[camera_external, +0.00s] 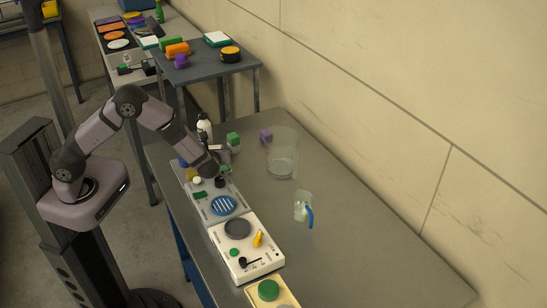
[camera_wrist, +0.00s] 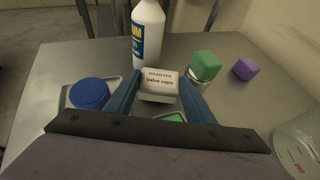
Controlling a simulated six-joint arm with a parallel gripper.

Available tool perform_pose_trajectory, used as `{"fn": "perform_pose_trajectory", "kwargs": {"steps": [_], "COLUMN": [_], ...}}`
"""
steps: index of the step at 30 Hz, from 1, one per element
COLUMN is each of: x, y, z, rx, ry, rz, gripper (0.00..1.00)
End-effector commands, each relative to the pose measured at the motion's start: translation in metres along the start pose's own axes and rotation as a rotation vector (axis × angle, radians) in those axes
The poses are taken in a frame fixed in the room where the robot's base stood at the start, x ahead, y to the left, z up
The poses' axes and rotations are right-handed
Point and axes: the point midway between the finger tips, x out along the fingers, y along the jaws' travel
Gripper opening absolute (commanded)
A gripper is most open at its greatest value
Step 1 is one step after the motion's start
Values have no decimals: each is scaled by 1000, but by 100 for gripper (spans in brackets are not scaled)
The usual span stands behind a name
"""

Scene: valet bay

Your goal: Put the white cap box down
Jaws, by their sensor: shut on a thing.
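The white cap box (camera_wrist: 159,84), printed "Valve caps", sits between the two blue fingers of my gripper (camera_wrist: 160,92) in the wrist view. The fingers are shut on its sides. In the external view my gripper (camera_external: 216,158) is over the far left part of the grey table (camera_external: 345,240), beside the grey panel. The box is mostly hidden by my gripper there. I cannot tell whether the box touches the surface below it.
A white bottle (camera_wrist: 147,35) stands just beyond the box. A green block (camera_wrist: 204,65) and a purple block (camera_wrist: 245,68) are to the right.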

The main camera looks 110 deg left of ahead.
Motion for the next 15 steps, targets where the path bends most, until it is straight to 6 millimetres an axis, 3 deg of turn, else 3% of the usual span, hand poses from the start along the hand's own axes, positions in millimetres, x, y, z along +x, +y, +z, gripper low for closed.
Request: {"fn": "perform_pose_trajectory", "kwargs": {"steps": [14, 15], "x": [5, 5], "y": [0, 0], "z": [-11, -11], "rx": [-1, 0], "ry": [0, 0], "rz": [0, 0], "gripper": [27, 51]}}
